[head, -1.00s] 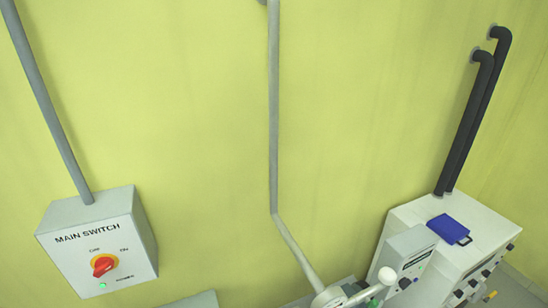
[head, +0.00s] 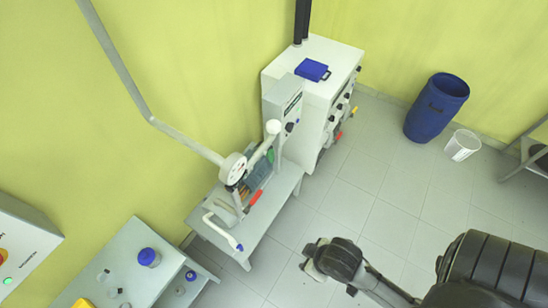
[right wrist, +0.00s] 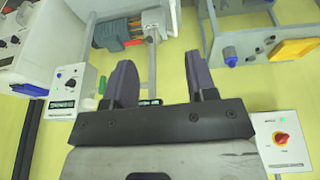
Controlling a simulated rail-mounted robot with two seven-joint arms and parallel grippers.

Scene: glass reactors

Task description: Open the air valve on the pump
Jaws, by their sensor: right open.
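The pump (head: 258,172) sits on a small grey table by the wall, with a round white gauge (head: 232,168) and pipe on it. A red lever (head: 256,197) and a white bent pipe with a blue end (head: 222,230) show at its front; I cannot tell which is the air valve or its position. The pump's teal and orange body also shows at the top of the right wrist view (right wrist: 112,34). My right gripper (head: 312,262) is open and empty, to the right of the pump table and apart from it. My left gripper is out of view.
A white cabinet (head: 325,75) with a blue item (head: 312,70) on top stands behind the pump. A grey bench (head: 125,255) is at the lower left. A blue barrel (head: 437,108) and white bin (head: 462,145) stand at the right. The tiled floor between is clear.

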